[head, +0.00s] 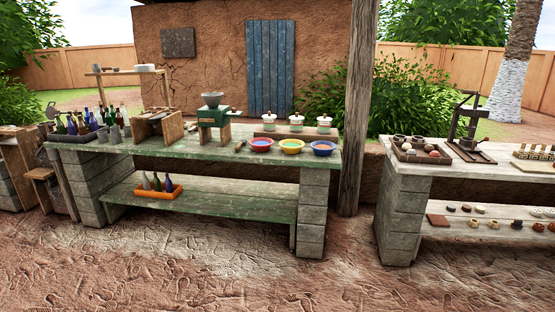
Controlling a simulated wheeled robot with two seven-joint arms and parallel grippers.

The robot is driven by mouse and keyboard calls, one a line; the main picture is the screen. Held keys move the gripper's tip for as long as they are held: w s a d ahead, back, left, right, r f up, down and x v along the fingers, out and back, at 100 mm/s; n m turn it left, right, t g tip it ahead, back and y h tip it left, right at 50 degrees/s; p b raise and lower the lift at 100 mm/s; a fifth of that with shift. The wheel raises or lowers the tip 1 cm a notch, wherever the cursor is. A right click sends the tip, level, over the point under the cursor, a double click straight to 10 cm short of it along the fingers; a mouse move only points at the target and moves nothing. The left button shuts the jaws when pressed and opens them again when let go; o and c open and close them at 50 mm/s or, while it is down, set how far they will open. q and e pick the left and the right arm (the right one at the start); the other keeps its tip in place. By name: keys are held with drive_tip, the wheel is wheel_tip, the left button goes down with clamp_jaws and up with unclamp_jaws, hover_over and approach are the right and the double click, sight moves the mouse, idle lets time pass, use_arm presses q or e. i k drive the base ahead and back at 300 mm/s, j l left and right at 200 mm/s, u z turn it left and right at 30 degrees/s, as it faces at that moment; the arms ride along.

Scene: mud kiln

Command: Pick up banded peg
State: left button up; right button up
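No peg with clear bands can be made out from here. At the right edge, on the pale right-hand table, a light wooden rack (533,165) holds several small upright pieces with pale tops. They may be pegs, but they are too small to tell whether any is banded. The rack is partly cut off by the picture's edge. Neither of my grippers is in view.
A long green table (225,150) holds bottles, a grinder (213,116), several bowls and lidded pots. The pale table (408,180) bears a tray of balls (420,157) and a press (468,130). A wooden post (357,100) stands between. The ground in front is clear.

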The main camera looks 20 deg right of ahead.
sight(532, 148)
drive_tip(key=i+l+z, duration=0.15)
drive_tip(key=i+z, duration=0.25)
drive_tip(key=i, duration=0.15)
drive_tip(key=i+z, duration=0.4)
drive_tip(key=i, duration=0.2)
drive_tip(key=i+j+z, duration=0.3)
drive_tip(key=i+z, duration=0.15)
drive_tip(key=i+l+z, duration=0.35)
drive_tip(key=i+z, duration=0.15)
drive_tip(key=i+l+z, duration=0.1)
drive_tip(key=i+z, duration=0.4)
drive_tip(key=i+j+z, duration=0.15)
drive_tip(key=i+z, duration=0.3)
drive_tip(key=i, duration=0.2)
drive_tip(key=i+j+z, duration=0.3)
drive_tip(key=i+z, duration=0.2)
drive_tip(key=i+l+u, duration=0.2)
drive_tip(key=i, duration=0.3)
drive_tip(key=i+l+u, duration=0.15)
drive_tip(key=i, duration=0.35)
drive_tip(key=i+l+u, duration=0.2)
drive_tip(key=i+l, duration=0.25)
